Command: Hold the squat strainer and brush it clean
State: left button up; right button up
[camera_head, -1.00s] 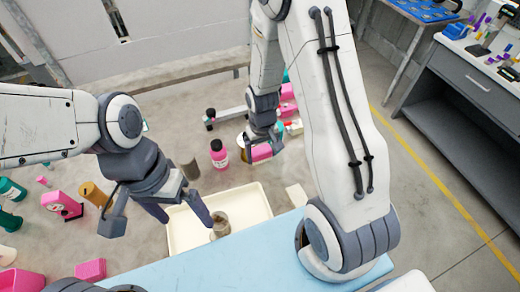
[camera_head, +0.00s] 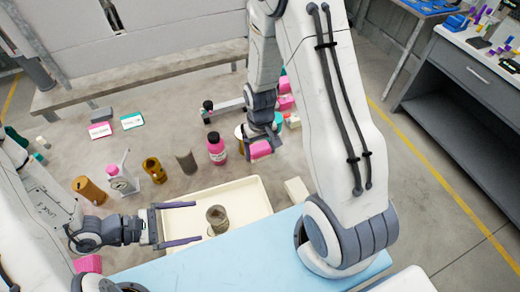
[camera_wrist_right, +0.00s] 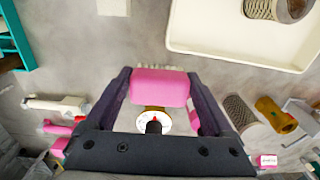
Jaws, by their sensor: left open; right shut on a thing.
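The squat strainer (camera_head: 217,222), a short round mesh cup, stands in the cream tray (camera_head: 257,192). In the right wrist view it shows at the top edge (camera_wrist_right: 277,10), partly cut off. My left gripper (camera_head: 197,222) is open over the tray, its fingers pointing right at the strainer, which is just beyond the fingertips and not gripped. My right gripper (camera_wrist_right: 160,92) is shut on a pink brush (camera_wrist_right: 160,86) with pale bristles along its far edge. In the head view the brush (camera_head: 260,150) is above the floor area behind the tray, apart from the strainer.
A taller grey mesh cylinder (camera_head: 187,163), a pink bottle (camera_head: 217,150), brown cylinders (camera_head: 154,170) and a white bottle (camera_head: 123,180) stand behind and left of the tray. A pale block (camera_head: 297,190) lies right of it. A blue surface (camera_head: 230,258) lies in front.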

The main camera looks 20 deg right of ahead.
aim_at(211, 226)
pick_arm(q)
jog(key=f+n+t, duration=0.1)
jog(key=f+n, duration=0.1)
jog(key=a+f+n+t, duration=0.1)
jog(key=f+n, duration=0.1)
jog(key=f, duration=0.1)
jog(key=a+f+n+t, duration=0.1)
jog(key=f+n+t, duration=0.1)
jog(key=shift+s+a+f+y+b, duration=0.1)
jog(key=shift+s+f+y+b, duration=0.1)
jog(key=shift+s+y+b, duration=0.15)
pick_arm(e)
jog(key=shift+f, duration=0.4)
pick_arm(q)
jog(key=shift+d+f, duration=0.4)
jog(key=shift+d, duration=0.05)
pick_arm(e)
jog(key=shift+f, duration=0.3)
pick_arm(q)
jog(key=b+x, duration=0.3)
jog(key=x, duration=0.4)
pick_arm(e)
notch_tip(211, 226, down, 3)
jog(key=shift+r, duration=0.1)
pick_arm(q)
jog(key=shift+b+x, duration=0.4)
jog(key=shift+x, duration=0.5)
pick_arm(e)
jog(key=shift+f, duration=0.2)
